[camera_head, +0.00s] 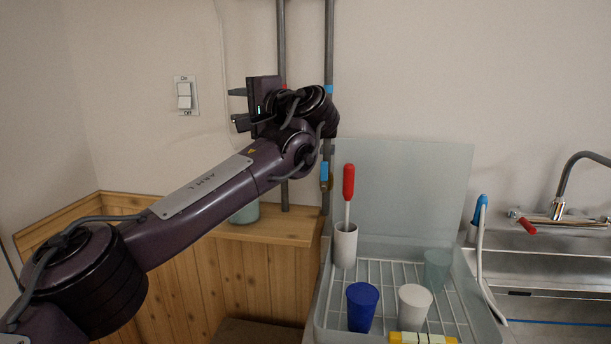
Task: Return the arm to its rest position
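My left arm (210,197) comes in from the lower left and reaches up across the view. Its gripper (236,107) is raised in front of the wall, with its fingers pointing left. The two fingers are apart, with nothing seen between them. My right arm and gripper are not in view.
Vertical pipes (283,50) run behind my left wrist. A pale green jar (246,213), partly hidden, stands on the wooden ledge (275,228). To the right are a dish rack (390,272) with a blue cup (361,306) and white cup (414,305), and a sink (540,265).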

